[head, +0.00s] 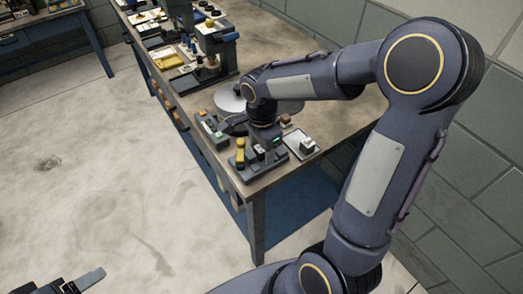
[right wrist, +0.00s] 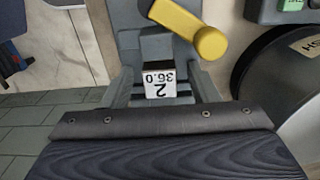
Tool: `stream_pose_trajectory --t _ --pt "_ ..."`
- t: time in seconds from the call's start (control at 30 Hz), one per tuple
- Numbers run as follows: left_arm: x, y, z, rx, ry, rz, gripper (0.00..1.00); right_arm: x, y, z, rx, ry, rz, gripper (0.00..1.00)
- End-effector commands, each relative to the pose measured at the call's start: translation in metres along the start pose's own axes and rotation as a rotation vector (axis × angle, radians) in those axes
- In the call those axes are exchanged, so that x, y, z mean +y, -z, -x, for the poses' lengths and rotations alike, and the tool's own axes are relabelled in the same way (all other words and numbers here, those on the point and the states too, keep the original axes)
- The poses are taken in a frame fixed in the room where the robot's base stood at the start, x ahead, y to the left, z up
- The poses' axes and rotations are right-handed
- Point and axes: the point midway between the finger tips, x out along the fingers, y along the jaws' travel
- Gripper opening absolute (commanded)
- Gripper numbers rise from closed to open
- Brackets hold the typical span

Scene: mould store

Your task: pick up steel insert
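A small block with a white face marked "2 36.0" (right wrist: 159,84), upside down in the right wrist view, looks like the steel insert. It sits at a grey fixture with a yellow handle (right wrist: 190,28). My right gripper (right wrist: 163,88) has its grey fingers on either side of the block, with a narrow gap seeming to show at each side. In the head view the fixture (head: 274,164) stands at the bench's near end, below my right wrist. My left gripper (head: 82,282) is at the bottom left, far from the bench, partly cut off.
A pale tray (head: 297,155) with a grey block (head: 306,145) lies right of the fixture. A round grey plate (head: 228,98) is behind it. The wooden bench (head: 340,123) has a grey press (head: 216,48) and several small parts farther back. The floor on the left is clear.

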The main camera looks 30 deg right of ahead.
Motion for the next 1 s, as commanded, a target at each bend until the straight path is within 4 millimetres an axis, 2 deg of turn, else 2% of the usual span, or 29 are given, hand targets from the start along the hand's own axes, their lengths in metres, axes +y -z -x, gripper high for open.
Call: stream_pose_trajectory --t 0.07,0.4,0.63,0.73,1.0 --pt "0.000 0.000 0.000 0.000 0.000 0.000 0.72 0.000 0.000 0.000 0.000 0.000 0.000 0.44" --pt "0.000 0.000 0.000 0.000 0.000 0.000 0.72 0.000 0.000 0.001 0.000 0.000 0.000 0.00" --pt "0.000 0.000 0.000 0.000 0.000 0.000 0.72 0.000 0.000 0.002 0.000 0.002 0.000 0.00" --pt "0.000 0.000 0.000 0.000 0.000 0.000 0.72 -0.001 0.000 0.009 0.000 0.004 0.000 0.00" --pt "0.000 0.000 0.001 0.000 0.000 0.000 0.72 -0.001 0.000 0.060 0.000 0.007 -0.001 0.00"
